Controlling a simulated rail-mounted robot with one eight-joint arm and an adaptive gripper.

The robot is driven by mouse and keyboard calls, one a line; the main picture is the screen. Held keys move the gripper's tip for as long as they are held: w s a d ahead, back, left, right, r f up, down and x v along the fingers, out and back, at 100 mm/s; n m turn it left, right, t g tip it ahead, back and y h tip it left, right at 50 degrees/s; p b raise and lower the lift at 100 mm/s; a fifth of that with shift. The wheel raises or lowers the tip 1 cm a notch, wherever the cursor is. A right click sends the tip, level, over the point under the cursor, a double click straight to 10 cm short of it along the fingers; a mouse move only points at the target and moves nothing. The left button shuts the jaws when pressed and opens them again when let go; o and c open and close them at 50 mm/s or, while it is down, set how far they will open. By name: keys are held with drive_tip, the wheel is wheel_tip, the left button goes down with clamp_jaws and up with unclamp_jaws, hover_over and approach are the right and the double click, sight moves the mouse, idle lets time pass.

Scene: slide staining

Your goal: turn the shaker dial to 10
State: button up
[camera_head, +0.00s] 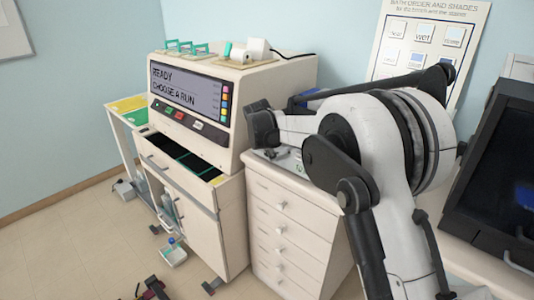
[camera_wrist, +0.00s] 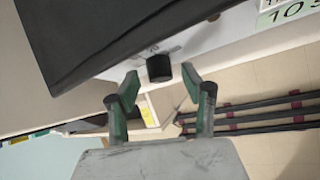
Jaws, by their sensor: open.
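In the wrist view, a short black cylindrical dial (camera_wrist: 159,68) stands out from a pale panel with faint markings around it. The panel sits along the edge of a large dark slab (camera_wrist: 95,30), which looks like the shaker's top. My gripper (camera_wrist: 160,83) is open, with its two green-lined fingertips on either side of the dial's outer end. I see no clear contact between the fingers and the dial. The dial's setting is too small to read. In the head view my arm covers this area, and I cannot make out the dial or the fingertips there.
A staining machine (camera_head: 190,98) reading "READY CHOOSE A RUN" stands left of my arm. A white drawer unit (camera_head: 290,225) is below the arm, and a dark-fronted device (camera_head: 495,170) is at the right.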

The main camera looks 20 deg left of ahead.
drive_tip(key=shift+w+f, duration=0.3)
drive_tip(key=shift+f, duration=0.2)
clamp_jaws()
drive_tip(key=m+t+y+b, duration=0.1)
drive_tip(key=b, duration=0.1)
drive_tip(key=m+t+y+b, duration=0.1)
drive_tip(key=b, duration=0.1)
drive_tip(key=shift+s+f+m+y, duration=0.1)
drive_tip(key=shift+f+m+y, duration=0.1)
drive_tip(key=shift+m+y, duration=0.15)
drive_tip(key=m+t+y+b, duration=0.1)
drive_tip(key=m+t+b, duration=0.2)
drive_tip(key=shift+r+m+y+b, duration=0.1)
drive_tip(key=shift+m+y+b, duration=0.15)
drive_tip(key=shift+b, duration=0.05)
idle(0.3)
